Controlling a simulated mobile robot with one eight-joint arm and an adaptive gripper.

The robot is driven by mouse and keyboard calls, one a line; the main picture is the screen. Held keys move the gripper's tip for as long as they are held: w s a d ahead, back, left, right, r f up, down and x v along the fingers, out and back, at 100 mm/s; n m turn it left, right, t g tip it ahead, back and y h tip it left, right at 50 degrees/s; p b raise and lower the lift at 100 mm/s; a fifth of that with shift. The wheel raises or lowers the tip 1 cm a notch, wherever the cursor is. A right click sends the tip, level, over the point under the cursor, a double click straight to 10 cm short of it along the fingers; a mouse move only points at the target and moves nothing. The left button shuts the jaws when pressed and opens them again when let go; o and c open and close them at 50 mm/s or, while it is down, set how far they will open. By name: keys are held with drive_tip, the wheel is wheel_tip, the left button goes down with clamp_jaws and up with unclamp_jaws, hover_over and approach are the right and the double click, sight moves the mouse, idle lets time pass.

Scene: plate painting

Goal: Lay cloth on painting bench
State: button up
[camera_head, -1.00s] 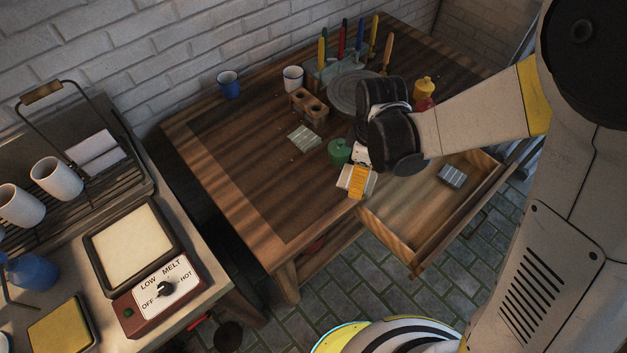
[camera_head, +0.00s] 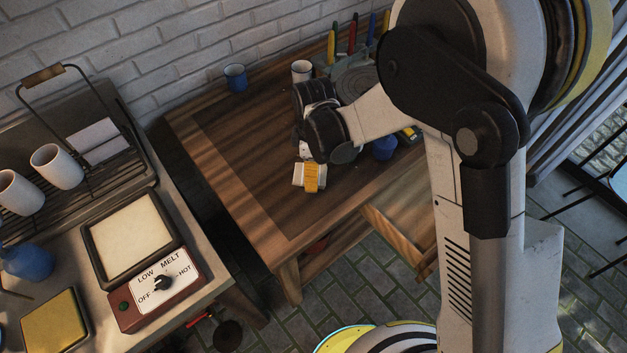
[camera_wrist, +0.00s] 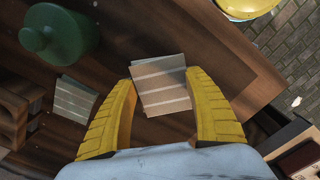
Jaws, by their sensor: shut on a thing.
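My gripper (camera_head: 312,180) is over the painting bench (camera_head: 235,180), near its front edge. Its yellow fingers (camera_wrist: 165,95) are shut on a folded pale grey cloth with light stripes (camera_wrist: 162,82); the cloth also shows beside the finger in the head view (camera_head: 298,174). I cannot tell from these views how high the cloth is above the wood. A second similar striped cloth (camera_wrist: 75,99) lies on the bench in the wrist view; in the head view my wrist hides that spot.
A green jar (camera_wrist: 62,36) and a wooden holder (camera_wrist: 15,108) stand near the second cloth. A blue cup (camera_head: 236,77), a white cup (camera_head: 301,71) and upright tools (camera_head: 352,35) are at the back. An open drawer (camera_head: 405,222) juts from the front. The bench's left part is clear.

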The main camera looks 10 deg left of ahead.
drive_tip(key=shift+f+b, duration=0.6)
drive_tip(key=shift+f, duration=1.05)
drive_tip(key=shift+f, duration=0.1)
drive_tip(key=shift+f, duration=0.15)
drive_tip(key=o, duration=1)
